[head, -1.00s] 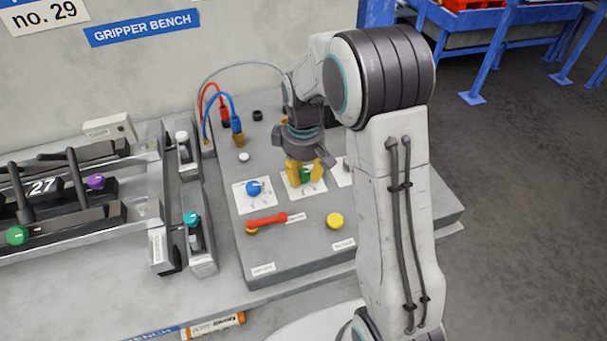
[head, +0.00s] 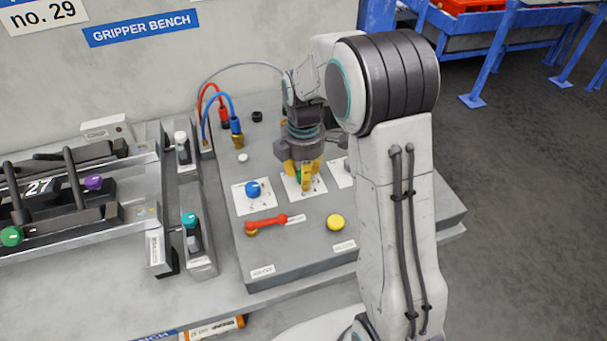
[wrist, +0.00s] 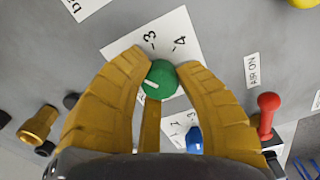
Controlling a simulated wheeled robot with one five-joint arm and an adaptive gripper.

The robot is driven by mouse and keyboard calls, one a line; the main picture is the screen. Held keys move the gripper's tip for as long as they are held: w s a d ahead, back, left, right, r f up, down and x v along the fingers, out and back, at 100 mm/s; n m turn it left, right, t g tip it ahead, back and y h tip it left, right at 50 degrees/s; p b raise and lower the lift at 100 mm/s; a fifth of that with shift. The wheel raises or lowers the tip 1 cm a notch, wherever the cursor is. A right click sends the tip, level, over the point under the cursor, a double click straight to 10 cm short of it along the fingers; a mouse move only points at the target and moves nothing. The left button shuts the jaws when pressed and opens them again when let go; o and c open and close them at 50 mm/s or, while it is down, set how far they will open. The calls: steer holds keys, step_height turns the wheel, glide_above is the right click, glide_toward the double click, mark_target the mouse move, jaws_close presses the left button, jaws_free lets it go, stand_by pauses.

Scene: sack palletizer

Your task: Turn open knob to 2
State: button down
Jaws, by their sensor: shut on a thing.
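The green knob (wrist: 160,80) stands on a white card (wrist: 150,40) with the numbers 3 and 4 readable beside it in the wrist view. A white pointer line on the knob faces left in that view. The card's other marks are hidden by the fingers. My gripper (head: 302,177) points down over the green knob, its yellow fingers closed around it. In the head view only a little green shows between the fingers. I cannot read which knob is labelled open.
A blue knob (head: 253,189) on its own card is left of the gripper. A red lever (head: 268,223) and yellow button (head: 335,222) are in front. Red and blue hoses (head: 222,100) rise behind. My arm hides part of a third card (head: 341,173).

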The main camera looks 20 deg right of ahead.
steer(key=shift+s+f+n, duration=0.1)
steer(key=shift+s+n, duration=0.05)
steer(key=shift+n, duration=0.45)
steer(key=c, duration=0.9)
jaws_free()
steer(key=shift+o, duration=0.2)
step_height(320, 180, up, 12)
stand_by(0.4)
